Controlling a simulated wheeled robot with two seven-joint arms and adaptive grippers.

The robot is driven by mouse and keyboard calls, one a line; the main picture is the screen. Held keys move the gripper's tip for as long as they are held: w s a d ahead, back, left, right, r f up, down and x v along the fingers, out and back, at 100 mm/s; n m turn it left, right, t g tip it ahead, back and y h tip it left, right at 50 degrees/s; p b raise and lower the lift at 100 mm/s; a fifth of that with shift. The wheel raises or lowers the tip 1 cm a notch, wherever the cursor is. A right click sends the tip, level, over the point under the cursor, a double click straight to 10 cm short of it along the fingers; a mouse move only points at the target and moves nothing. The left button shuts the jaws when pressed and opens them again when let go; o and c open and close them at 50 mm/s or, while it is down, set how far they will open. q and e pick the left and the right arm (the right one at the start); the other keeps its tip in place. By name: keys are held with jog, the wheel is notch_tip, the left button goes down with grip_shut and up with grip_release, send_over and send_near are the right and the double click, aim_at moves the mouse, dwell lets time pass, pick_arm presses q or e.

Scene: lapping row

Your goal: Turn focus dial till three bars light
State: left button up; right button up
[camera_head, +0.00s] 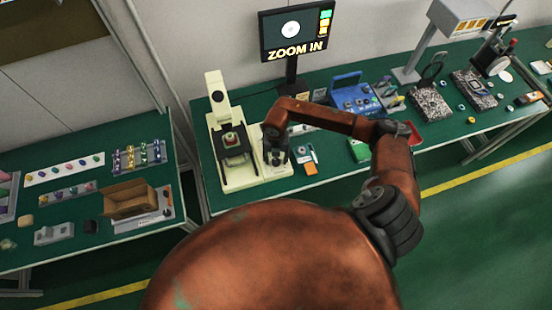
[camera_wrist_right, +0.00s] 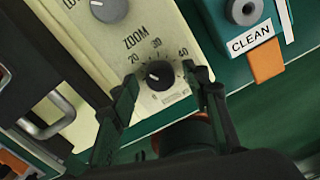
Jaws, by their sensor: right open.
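The cream microscope-like instrument (camera_head: 216,110) stands on the green bench in the head view. In the right wrist view its panel carries a black dial (camera_wrist_right: 159,74) labelled ZOOM, with the marks 20, 30 and 40. A second, grey dial (camera_wrist_right: 109,8) is cut off at the top edge, its label only partly visible. My right gripper (camera_wrist_right: 162,86) is open, with one finger on each side of the black dial; contact is unclear. It also shows over the panel in the head view (camera_head: 275,150). The monitor (camera_head: 296,36) reads ZOOM IN, with a white disc and coloured bars too small to count.
An orange-tabbed piece labelled CLEAN (camera_wrist_right: 250,38) lies right of the panel. A blue device (camera_head: 355,95) and a red tray (camera_head: 414,133) stand farther right. A left bench holds a cardboard box (camera_head: 130,201). My right arm crosses the bench's front.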

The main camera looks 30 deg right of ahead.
aim_at(276, 161)
jog(key=shift+r, duration=0.25)
notch_tip(276, 161, up, 12)
jog(key=shift+f, duration=0.2)
jog(key=shift+f, duration=0.1)
dwell(0.6)
